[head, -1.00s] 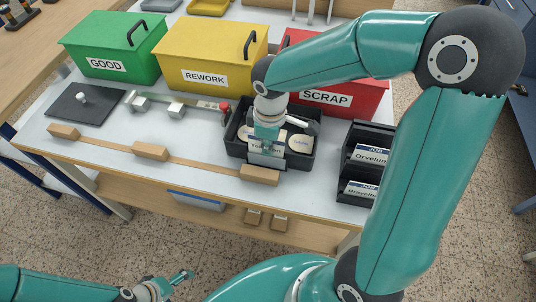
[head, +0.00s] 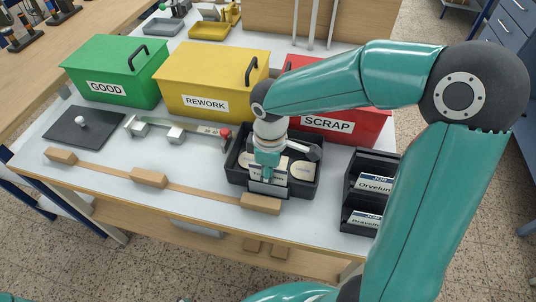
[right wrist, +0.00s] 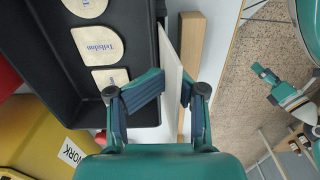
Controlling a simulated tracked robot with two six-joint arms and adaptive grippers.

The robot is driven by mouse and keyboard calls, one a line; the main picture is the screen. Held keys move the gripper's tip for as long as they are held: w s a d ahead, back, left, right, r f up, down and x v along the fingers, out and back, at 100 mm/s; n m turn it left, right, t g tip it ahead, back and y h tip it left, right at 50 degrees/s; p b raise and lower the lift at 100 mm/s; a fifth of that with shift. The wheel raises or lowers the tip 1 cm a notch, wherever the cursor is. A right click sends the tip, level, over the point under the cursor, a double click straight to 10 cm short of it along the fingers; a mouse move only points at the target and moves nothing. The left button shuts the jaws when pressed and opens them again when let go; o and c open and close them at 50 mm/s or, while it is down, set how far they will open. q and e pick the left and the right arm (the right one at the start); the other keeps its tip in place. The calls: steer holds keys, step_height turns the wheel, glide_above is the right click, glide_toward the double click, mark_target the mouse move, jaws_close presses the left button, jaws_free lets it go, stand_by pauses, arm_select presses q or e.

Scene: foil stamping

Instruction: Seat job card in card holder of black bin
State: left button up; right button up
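The black bin (head: 316,178) stands on the bench in front of the red SCRAP box, with several cream labelled pieces inside. My right gripper (head: 268,174) points down at the bin's near wall. In the right wrist view its fingers (right wrist: 173,90) stand on both sides of a thin white job card (right wrist: 170,62) and appear shut on it. The card is upright along the outside of the bin wall (right wrist: 147,60). In the head view the gripper partly covers the card and the holder (head: 268,189) at the bin's front; how deep the card sits is unclear. My left gripper is out of view.
A black rack (head: 355,204) with more job cards stands to the right. A wooden block (head: 261,203) lies close in front of the bin. Green GOOD (head: 110,70), yellow REWORK (head: 208,80) and red SCRAP (head: 345,130) boxes line the back.

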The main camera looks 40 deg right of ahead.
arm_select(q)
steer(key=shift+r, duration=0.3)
arm_select(e)
step_height(320, 180, up, 8)
stand_by(0.3)
